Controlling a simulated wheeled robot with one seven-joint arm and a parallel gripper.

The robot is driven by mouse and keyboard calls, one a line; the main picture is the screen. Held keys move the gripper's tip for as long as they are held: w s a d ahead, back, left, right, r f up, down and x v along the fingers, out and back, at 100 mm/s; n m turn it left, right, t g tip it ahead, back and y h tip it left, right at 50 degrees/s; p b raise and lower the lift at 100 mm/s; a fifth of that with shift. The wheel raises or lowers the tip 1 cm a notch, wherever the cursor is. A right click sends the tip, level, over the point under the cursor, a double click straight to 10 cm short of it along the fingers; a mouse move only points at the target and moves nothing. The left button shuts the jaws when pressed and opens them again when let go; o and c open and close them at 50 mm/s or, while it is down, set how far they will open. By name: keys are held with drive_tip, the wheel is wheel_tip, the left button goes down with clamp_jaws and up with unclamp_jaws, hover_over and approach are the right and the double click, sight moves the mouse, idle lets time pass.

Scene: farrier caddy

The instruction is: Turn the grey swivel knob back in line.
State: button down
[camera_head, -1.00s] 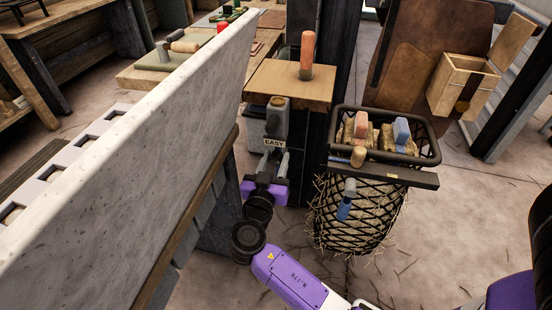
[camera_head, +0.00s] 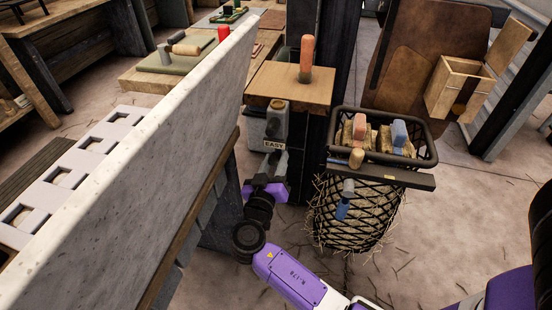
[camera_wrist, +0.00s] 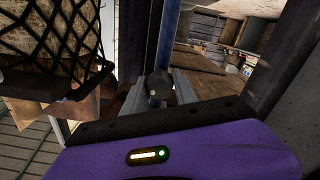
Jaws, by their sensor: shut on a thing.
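The grey swivel knob (camera_wrist: 158,86) shows in the wrist view as a dark rounded piece between my fingers. In the head view, my gripper (camera_head: 270,158) reaches up from below to the underside of a grey fixture (camera_head: 277,122) with an "EASY" label (camera_head: 274,145). My gripper (camera_wrist: 158,93) is shut on the knob. My fingers and wrist hide most of the knob in the head view, so its exact angle cannot be told.
A wooden shelf (camera_head: 290,88) with an orange-handled tool (camera_head: 307,58) sits just above the fixture. A pale stone panel (camera_head: 130,130) stands close on the left. A netted basket (camera_head: 355,215) and a dark bar (camera_head: 385,174) are close on the right.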

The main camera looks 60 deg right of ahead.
drive_tip(key=c, duration=1.2)
unclamp_jaws()
drive_tip(key=shift+d, duration=0.1)
drive_tip(key=shift+o, duration=0.2)
drive_tip(key=shift+f+m+b, duration=0.3)
drive_tip(key=shift+m+b, duration=0.2)
drive_tip(key=shift+b, duration=0.6)
drive_tip(key=shift+m+b, duration=0.5)
drive_tip(key=shift+b, duration=0.35)
drive_tip(key=m+b, duration=0.3)
drive_tip(key=b, duration=0.2)
drive_tip(key=shift+r+m+b, duration=0.3)
drive_tip(key=shift+m+b, duration=0.2)
drive_tip(key=shift+b, duration=0.25)
